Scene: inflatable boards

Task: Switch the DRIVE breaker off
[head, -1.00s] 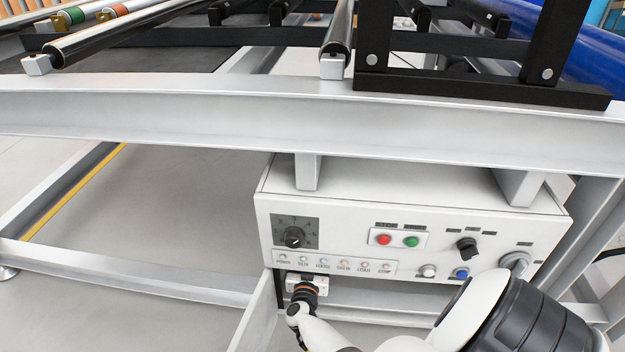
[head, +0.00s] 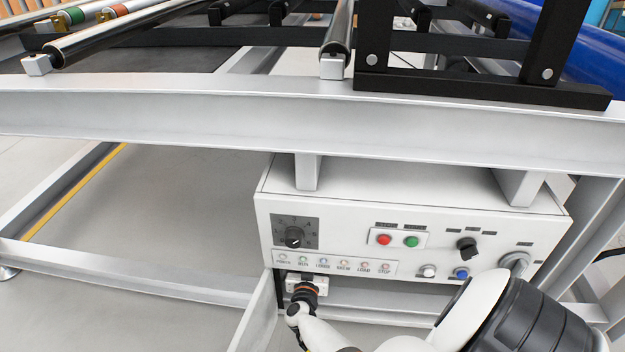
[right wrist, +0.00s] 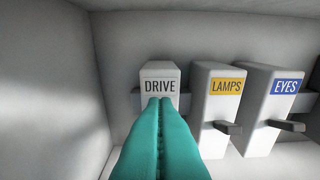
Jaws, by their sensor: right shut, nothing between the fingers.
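The DRIVE breaker (right wrist: 160,85) is a white block with a grey label, the leftmost of three in the right wrist view. My right gripper (right wrist: 164,103) has its teal fingers pressed together and empty, with the tips in front of the DRIVE breaker just below its label. The fingers hide its lever, so I cannot tell its position or whether they touch it. In the head view my right arm reaches the open compartment under the white control box (head: 400,205); the fingertips are hidden there. My left gripper is not in view.
The LAMPS breaker (right wrist: 220,110) and EYES breaker (right wrist: 271,110) stand close on the right, each with a dark lever sticking out. The compartment's grey wall (right wrist: 50,90) is on the left. An open door panel (head: 258,315) hangs left of my wrist. A steel beam (head: 300,115) runs above the box.

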